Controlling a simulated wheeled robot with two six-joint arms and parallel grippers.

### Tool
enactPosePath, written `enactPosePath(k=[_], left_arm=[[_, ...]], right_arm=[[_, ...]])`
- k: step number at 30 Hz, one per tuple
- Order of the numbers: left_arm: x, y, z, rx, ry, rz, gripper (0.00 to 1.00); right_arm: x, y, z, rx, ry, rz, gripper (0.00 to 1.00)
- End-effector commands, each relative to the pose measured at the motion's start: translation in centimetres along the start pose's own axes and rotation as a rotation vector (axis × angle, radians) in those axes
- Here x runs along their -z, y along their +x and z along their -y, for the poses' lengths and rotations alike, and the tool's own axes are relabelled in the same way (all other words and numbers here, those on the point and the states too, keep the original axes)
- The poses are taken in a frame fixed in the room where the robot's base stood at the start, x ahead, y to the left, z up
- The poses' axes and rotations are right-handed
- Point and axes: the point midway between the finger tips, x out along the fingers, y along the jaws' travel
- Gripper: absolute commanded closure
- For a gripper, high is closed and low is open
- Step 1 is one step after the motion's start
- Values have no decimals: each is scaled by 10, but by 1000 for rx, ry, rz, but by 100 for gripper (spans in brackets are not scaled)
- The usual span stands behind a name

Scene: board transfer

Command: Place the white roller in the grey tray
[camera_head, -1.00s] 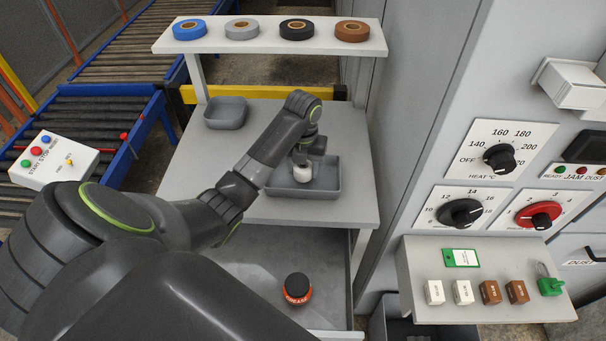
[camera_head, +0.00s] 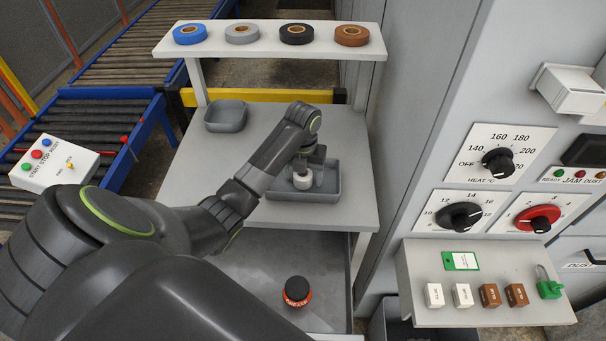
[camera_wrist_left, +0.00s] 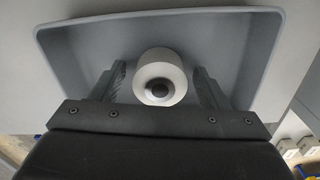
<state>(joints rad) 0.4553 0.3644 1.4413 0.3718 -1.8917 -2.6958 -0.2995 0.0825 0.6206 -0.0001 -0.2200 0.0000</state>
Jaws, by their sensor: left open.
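The white roller (camera_head: 302,180) is in the grey tray (camera_head: 331,187) on the right side of the bench shelf. In the left wrist view the roller (camera_wrist_left: 160,78) shows its round end with a dark centre, inside the tray (camera_wrist_left: 262,45). My left gripper (camera_head: 305,167) is over the tray at the roller. In the left wrist view my left gripper (camera_wrist_left: 161,84) is open, with one finger on each side of the roller and a gap at each side. My right gripper is not in view.
A second grey tray (camera_head: 226,116) stands at the back left of the bench (camera_head: 180,185). Tape rolls lie on the upper shelf (camera_head: 270,43). A dark-capped grease tin (camera_head: 297,291) stands on the lower shelf. A machine panel with knobs (camera_head: 497,161) rises at the right.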

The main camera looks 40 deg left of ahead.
Motion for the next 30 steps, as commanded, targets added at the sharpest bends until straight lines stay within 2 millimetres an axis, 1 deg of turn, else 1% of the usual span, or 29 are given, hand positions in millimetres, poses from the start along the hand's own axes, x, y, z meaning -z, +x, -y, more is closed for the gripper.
enactPosePath(k=[4, 7, 8, 10, 12, 18, 24, 30], left_arm=[[-1, -13, 0, 0, 0, 4, 32], [-2, -32, 0, 0, 1, 8, 32], [-2, -43, 0, 0, 0, 6, 32], [-1, -61, 0, 0, 1, 5, 32], [0, -69, 0, 0, 0, 0, 32], [0, -94, 0, 0, 0, 0, 32], [0, -113, 0, 1, 0, 0, 32], [0, -122, 0, 1, 0, 0, 32]], right_arm=[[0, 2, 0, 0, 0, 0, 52], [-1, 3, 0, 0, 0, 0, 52], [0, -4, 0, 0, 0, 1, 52], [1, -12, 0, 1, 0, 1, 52], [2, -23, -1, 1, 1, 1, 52], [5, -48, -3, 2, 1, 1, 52], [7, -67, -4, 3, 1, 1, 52], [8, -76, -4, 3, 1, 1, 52]])
